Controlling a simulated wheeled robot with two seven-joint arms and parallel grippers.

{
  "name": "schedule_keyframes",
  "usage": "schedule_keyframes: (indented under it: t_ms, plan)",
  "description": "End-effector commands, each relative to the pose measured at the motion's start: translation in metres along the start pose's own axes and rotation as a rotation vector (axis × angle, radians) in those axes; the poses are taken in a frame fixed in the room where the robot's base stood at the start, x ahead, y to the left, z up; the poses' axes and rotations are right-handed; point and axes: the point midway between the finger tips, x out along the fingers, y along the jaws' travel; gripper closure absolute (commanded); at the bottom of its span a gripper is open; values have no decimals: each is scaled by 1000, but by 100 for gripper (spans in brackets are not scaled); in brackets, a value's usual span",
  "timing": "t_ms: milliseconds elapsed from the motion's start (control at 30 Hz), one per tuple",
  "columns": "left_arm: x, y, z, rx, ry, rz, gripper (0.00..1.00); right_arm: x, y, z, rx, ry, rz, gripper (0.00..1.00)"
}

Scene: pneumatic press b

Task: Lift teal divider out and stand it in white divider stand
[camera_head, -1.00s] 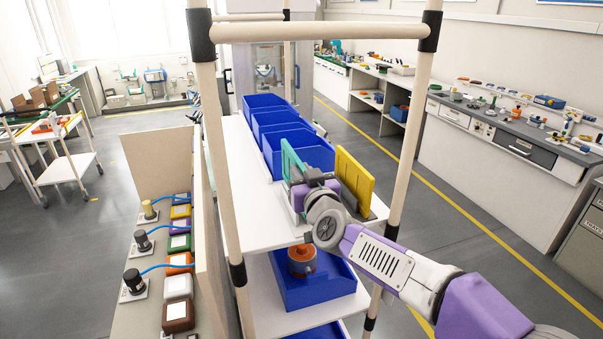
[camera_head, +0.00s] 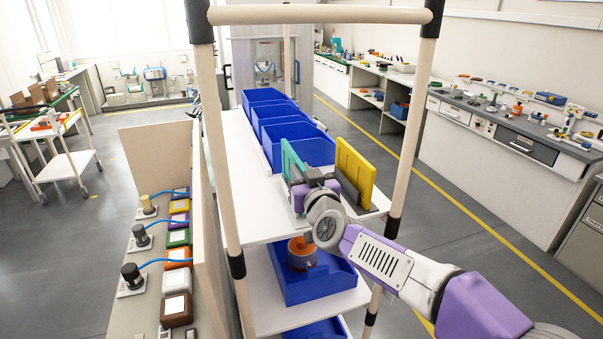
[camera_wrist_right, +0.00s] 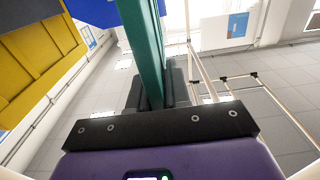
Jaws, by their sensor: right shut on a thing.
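The teal divider (camera_head: 291,163) stands upright on the upper white shelf of the cart, just in front of the blue bins. My right gripper (camera_head: 308,180) is at its right side and shut on it. The teal divider also shows in the right wrist view (camera_wrist_right: 142,50), running up between the dark fingers. Its lower edge is partly hidden by the gripper. A pale base shows low beside it, but I cannot tell whether that is the white divider stand. My left gripper is out of view.
A yellow divider (camera_head: 356,170) stands upright in a dark holder to the right, close to my right gripper. Blue bins (camera_head: 300,148) stand behind. A lower blue bin (camera_head: 318,287) holds an orange part (camera_head: 301,254). Cart posts (camera_head: 411,130) rise on both sides.

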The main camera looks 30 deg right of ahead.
Motion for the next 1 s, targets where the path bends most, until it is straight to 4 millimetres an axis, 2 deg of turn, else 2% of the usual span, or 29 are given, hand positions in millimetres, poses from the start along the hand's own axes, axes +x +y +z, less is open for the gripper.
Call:
schedule_keyframes:
  t_ms: [667,700,800,900,1000]
  plan:
    - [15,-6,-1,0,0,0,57,0,0,18,0,1,0,100]
    - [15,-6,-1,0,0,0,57,0,0,17,1,2,0,80]
    - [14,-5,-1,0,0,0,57,0,0,16,1,1,0,65]
    - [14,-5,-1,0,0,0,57,0,0,16,0,1,0,53]
    - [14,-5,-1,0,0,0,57,0,0,17,0,1,0,53]
